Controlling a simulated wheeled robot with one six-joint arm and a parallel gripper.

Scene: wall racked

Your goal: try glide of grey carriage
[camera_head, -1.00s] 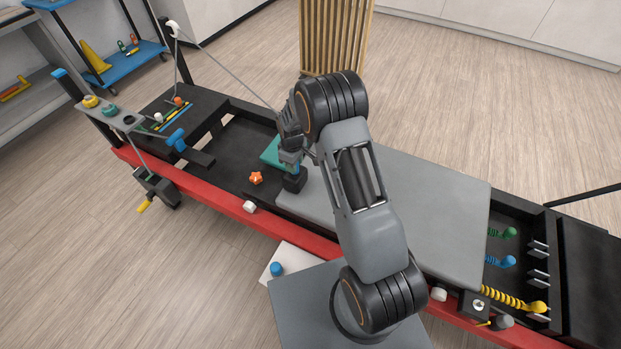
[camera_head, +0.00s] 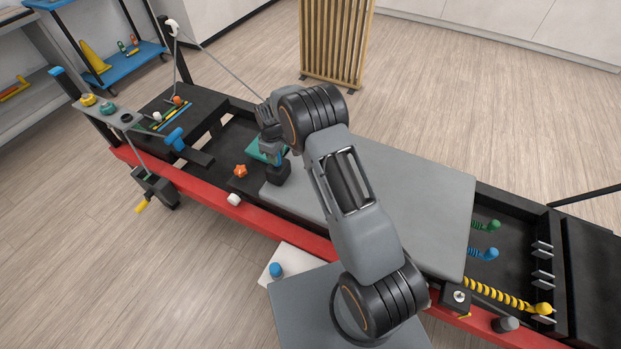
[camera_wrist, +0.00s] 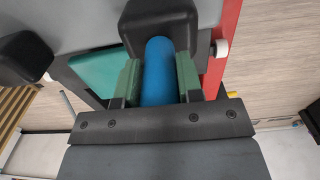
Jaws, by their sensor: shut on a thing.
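The grey carriage (camera_head: 415,195) is a flat padded bed between the red-sided rails of a long black frame. A black block (camera_head: 279,174) stands at its left end, with an upright blue cylinder (camera_wrist: 158,75) in front of it in the wrist view. My gripper (camera_wrist: 159,82) is shut on the blue cylinder, with a green-lined finger on each side. In the head view my gripper (camera_head: 272,145) is at the carriage's left end, partly hidden by my wrist. A teal pad (camera_head: 262,149) and an orange star knob (camera_head: 240,170) are beside it.
Yellow (camera_head: 500,295), blue (camera_head: 484,253) and green (camera_head: 486,226) springs are at the right end. A blue-handled post (camera_head: 174,139) and black platform (camera_head: 185,110) stand left. The red rail (camera_head: 285,228) runs along the near side. A wooden slatted panel (camera_head: 335,40) stands behind.

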